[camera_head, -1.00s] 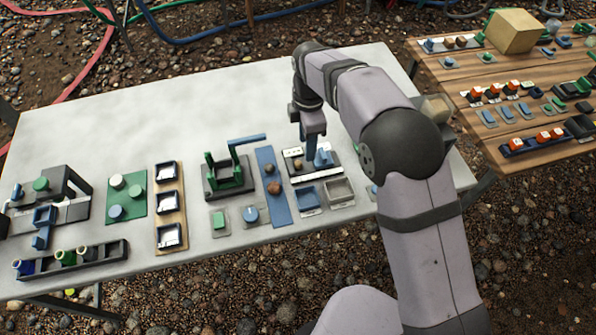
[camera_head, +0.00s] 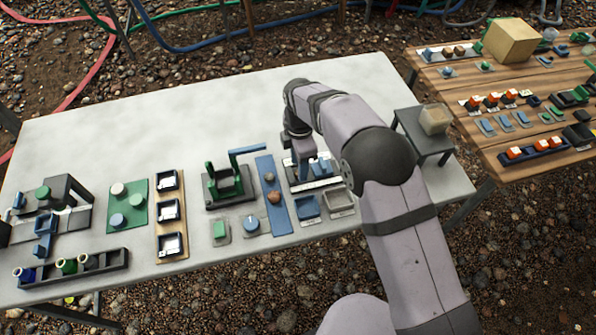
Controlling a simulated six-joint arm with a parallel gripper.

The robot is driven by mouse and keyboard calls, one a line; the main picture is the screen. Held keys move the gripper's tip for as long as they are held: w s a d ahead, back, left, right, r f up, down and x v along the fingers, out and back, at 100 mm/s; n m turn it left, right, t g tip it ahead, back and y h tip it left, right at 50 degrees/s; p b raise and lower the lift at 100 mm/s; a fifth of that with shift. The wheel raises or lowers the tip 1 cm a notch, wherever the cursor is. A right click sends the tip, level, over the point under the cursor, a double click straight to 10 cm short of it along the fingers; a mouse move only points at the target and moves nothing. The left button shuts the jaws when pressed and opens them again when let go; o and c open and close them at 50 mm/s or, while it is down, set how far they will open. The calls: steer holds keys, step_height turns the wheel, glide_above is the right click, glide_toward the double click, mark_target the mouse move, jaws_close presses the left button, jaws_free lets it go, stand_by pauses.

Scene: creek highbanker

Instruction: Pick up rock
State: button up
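Two small brown rocks lie on a blue strip on the white table: one at the back (camera_head: 269,177) and one nearer the front (camera_head: 274,197). My gripper (camera_head: 301,173) points down just right of the strip, low over a small black-and-white tray (camera_head: 318,185). A blue piece (camera_head: 321,168) stands on that tray. The gripper's tips are small and partly merge with the tray, so I cannot tell their opening or whether they hold anything. The spot on the tray under the gripper is hidden.
A green frame with a blue lever (camera_head: 228,180) stands left of the blue strip (camera_head: 266,166). Blue and grey bins (camera_head: 340,200) sit in front of the tray. The table's back left (camera_head: 130,130) is clear.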

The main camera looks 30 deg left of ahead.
steer(key=shift+f, duration=1.15)
steer(key=shift+c, duration=0.3)
jaws_close()
steer(key=shift+r, duration=0.1)
step_height(320, 180, up, 10)
steer(key=b, duration=0.1)
